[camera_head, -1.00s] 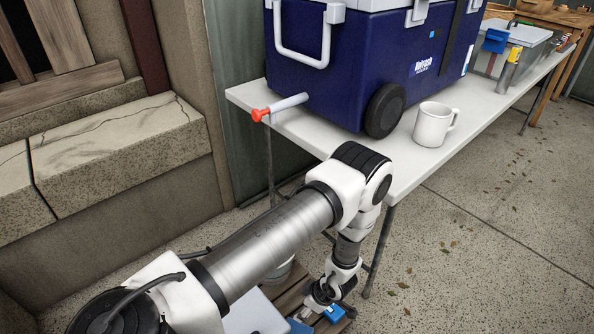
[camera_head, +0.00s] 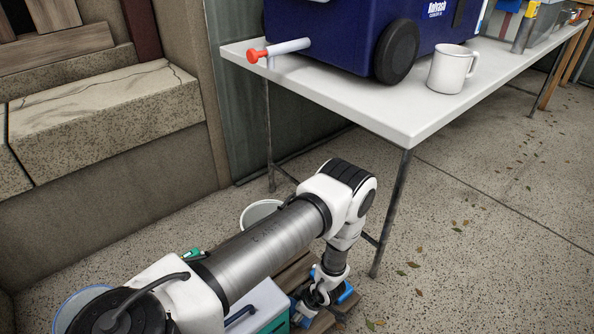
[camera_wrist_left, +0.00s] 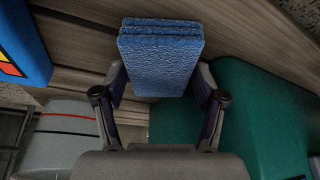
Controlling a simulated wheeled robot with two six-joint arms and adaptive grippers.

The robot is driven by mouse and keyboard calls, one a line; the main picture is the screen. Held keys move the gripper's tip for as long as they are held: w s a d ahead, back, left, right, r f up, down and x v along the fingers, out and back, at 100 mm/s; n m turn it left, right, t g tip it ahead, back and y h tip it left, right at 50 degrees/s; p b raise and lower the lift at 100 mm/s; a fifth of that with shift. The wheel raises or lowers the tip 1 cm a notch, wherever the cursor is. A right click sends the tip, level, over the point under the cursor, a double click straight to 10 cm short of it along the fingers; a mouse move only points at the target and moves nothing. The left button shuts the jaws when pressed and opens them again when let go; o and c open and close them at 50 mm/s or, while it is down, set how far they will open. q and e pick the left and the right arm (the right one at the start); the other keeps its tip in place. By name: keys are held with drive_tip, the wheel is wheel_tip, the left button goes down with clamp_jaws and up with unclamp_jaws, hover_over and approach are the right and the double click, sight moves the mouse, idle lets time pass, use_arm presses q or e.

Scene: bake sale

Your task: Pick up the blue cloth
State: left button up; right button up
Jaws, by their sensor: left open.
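The blue cloth (camera_wrist_left: 160,55) is a folded, textured stack on wooden slats in the left wrist view. My left gripper (camera_wrist_left: 160,82) is open, with one finger at each side of the cloth's near part. I cannot tell whether the fingers touch it. In the head view my left gripper (camera_head: 318,299) points down low beside the table, over a wooden pallet. Blue patches show around it there, but I cannot tell which is the cloth. My right gripper is not in view.
A teal box (camera_head: 264,310) stands close beside the gripper. A white bucket (camera_head: 258,213) is behind my arm. The white table (camera_head: 400,118) holds a blue cooler (camera_head: 330,38) and a white mug (camera_head: 451,70). In the wrist view, a grey striped container (camera_wrist_left: 62,125) is at left.

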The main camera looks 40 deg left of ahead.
use_arm(q)
drive_tip(key=shift+f, duration=0.15)
idle(0.4)
drive_tip(key=c, duration=0.7)
